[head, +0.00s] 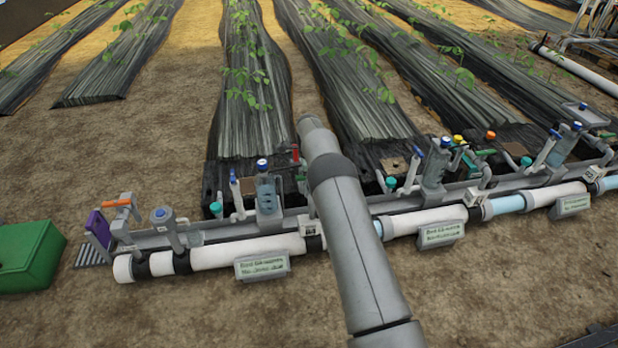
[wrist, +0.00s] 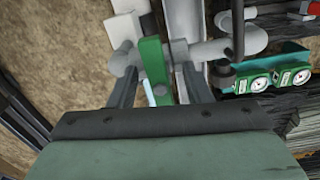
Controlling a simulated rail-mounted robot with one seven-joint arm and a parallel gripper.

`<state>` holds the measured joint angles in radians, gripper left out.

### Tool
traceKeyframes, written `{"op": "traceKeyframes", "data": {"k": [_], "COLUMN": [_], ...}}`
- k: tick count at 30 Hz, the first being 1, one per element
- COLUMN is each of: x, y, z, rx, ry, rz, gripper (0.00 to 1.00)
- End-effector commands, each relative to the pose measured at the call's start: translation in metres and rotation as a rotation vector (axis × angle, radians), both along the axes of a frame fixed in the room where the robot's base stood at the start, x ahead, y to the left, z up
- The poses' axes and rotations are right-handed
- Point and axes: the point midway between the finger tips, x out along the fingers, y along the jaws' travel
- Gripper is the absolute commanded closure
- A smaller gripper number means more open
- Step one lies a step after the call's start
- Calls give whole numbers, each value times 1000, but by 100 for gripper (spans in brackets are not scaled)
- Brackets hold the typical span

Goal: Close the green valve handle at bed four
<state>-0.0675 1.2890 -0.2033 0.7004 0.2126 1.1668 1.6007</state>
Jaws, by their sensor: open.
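A green valve handle (wrist: 153,66) stands upright in the wrist view, on a grey pipe fitting. My gripper (wrist: 158,72) is open, with one dark finger on each side of the handle. The handle is between the fingers, and a gap shows on its right. I cannot tell whether either finger touches it. In the head view my arm hides the gripper and the valve at its end. The label text is too small to read, so I cannot confirm which bed is four.
A white and grey pipe manifold (head: 245,250) crosses the head view, with blue, orange and purple-marked fittings. Label plates (head: 262,266) stand in front. A green box (head: 30,258) sits at left. Two gauges (wrist: 277,80) are right of the handle. Bare soil in front is clear.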

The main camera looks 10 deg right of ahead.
Motion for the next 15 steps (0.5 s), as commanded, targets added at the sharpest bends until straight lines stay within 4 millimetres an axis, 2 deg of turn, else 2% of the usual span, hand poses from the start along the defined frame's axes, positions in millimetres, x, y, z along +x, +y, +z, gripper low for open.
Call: {"op": "traceKeyframes", "data": {"k": [5, 15], "x": [0, 0], "y": [0, 0], "z": [16, 69], "rx": [0, 0], "ry": [-2, -1], "rz": [1, 1], "gripper": [55, 55]}}
